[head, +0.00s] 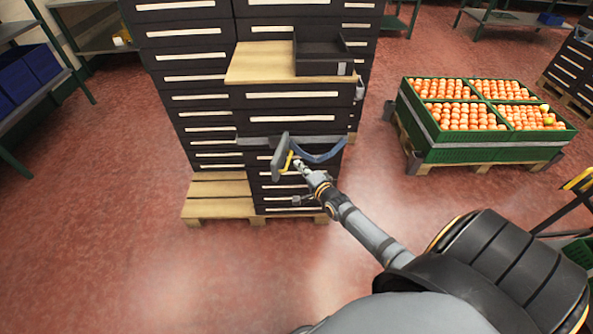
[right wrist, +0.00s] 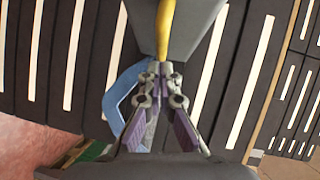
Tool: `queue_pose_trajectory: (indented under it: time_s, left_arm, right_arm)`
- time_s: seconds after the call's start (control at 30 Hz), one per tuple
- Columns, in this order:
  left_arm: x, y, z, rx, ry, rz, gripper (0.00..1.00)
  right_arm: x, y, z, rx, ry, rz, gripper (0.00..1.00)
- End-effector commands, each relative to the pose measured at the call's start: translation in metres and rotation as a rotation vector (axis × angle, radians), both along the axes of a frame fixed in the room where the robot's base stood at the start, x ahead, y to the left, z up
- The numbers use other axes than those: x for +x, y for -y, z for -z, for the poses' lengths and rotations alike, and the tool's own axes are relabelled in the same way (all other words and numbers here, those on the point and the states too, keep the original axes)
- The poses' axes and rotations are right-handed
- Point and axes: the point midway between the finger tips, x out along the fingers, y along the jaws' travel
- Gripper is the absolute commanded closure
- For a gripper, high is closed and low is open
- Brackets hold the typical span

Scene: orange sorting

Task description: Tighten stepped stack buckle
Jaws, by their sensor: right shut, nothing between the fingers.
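The stepped stack (head: 290,100) of dark boxes with pale label strips stands on a wooden pallet (head: 215,190). A grey-blue strap (head: 255,140) crosses its front below the lower step, with a loose, sagging blue length (head: 320,154) right of the buckle. The grey buckle (head: 279,158) has a yellow lever (head: 287,161). In the right wrist view the yellow lever (right wrist: 163,30) lies ahead of the fingertips, against the grey buckle body (right wrist: 192,28). My right gripper (head: 299,164) is shut and empty, its tips (right wrist: 160,70) close to the lever; I cannot tell whether they touch. My left gripper is out of view.
A wooden board (head: 262,65) and a dark open tray (head: 322,70) lie on the lower step. A green crate of oranges (head: 475,148) stands on a pallet at right. Shelves with blue bins (head: 40,65) are at left. The red floor in front is clear.

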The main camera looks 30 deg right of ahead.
Motion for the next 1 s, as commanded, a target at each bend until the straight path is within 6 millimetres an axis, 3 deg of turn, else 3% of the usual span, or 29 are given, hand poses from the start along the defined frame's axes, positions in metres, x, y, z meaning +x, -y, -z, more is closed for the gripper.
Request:
queue_pose_trajectory:
  time_s: [0.57,1.0]
  left_arm:
    - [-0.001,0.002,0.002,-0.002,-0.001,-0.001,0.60]
    - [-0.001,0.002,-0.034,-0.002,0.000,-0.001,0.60]
  right_arm:
    - [0.009,-0.009,0.002,0.000,-0.001,0.001,1.00]
    - [0.012,-0.019,-0.001,0.001,0.000,0.072,1.00]
